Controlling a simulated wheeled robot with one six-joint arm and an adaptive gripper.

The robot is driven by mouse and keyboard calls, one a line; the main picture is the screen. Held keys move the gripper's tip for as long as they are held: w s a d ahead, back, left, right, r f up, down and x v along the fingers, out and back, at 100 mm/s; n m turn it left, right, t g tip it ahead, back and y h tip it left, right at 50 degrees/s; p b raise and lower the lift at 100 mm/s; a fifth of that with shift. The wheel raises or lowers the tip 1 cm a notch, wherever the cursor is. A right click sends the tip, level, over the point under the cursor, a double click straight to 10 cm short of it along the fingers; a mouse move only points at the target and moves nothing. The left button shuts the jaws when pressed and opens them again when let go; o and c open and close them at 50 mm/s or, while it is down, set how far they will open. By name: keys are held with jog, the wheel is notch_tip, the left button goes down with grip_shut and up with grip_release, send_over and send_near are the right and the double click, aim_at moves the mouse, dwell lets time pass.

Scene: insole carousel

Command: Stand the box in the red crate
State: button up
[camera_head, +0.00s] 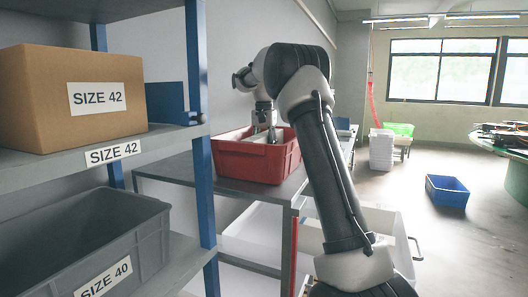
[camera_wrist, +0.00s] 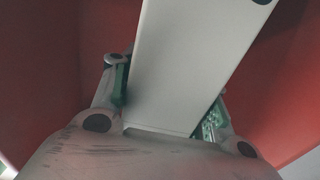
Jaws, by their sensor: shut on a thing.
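The red crate (camera_head: 268,160) stands on a grey table left of the middle in the head view. Its red walls also fill both sides of the wrist view (camera_wrist: 50,70). My gripper (camera_head: 268,134) points down into the crate. In the wrist view my gripper (camera_wrist: 165,108) is shut on a pale grey box (camera_wrist: 195,60), with one finger on each side of it. In the head view only a small light part of the box shows at the crate's rim. The box's lower end and the crate floor are hidden, so I cannot tell whether they touch.
A shelf at the left holds a brown SIZE 42 carton (camera_head: 75,98) and a grey SIZE 40 bin (camera_head: 80,245). A blue upright (camera_head: 203,150) stands between shelf and crate. A blue bin (camera_head: 447,191) lies on open floor at the right.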

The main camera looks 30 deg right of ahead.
jog(key=shift+f, duration=0.45)
jog(key=o, duration=1.1)
jog(key=shift+f, duration=0.1)
